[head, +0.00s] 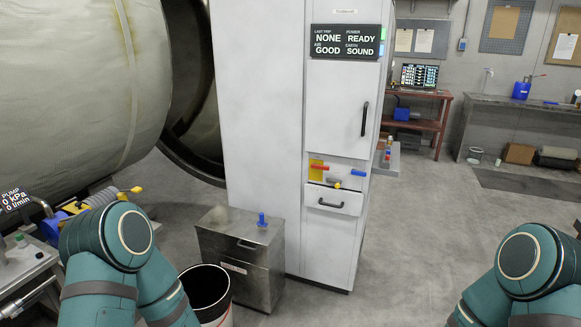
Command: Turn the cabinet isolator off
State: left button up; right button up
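The tall white cabinet (258,90) stands in the middle of the head view. Its dark status panel (346,41) reads last trip none, power ready, air good, earth sound. Only links of my two arms show, at the lower left and lower right; both grippers are out of view.
A drawer (333,200) sits below the controls. A large cylindrical vessel (75,80) fills the left.

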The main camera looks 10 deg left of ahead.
aim_at(313, 165)
jog(key=i+j+z, duration=0.4)
jog(key=i, duration=0.45)
jog(key=i+j+z, duration=0.4)
jog(key=i+j, duration=0.4)
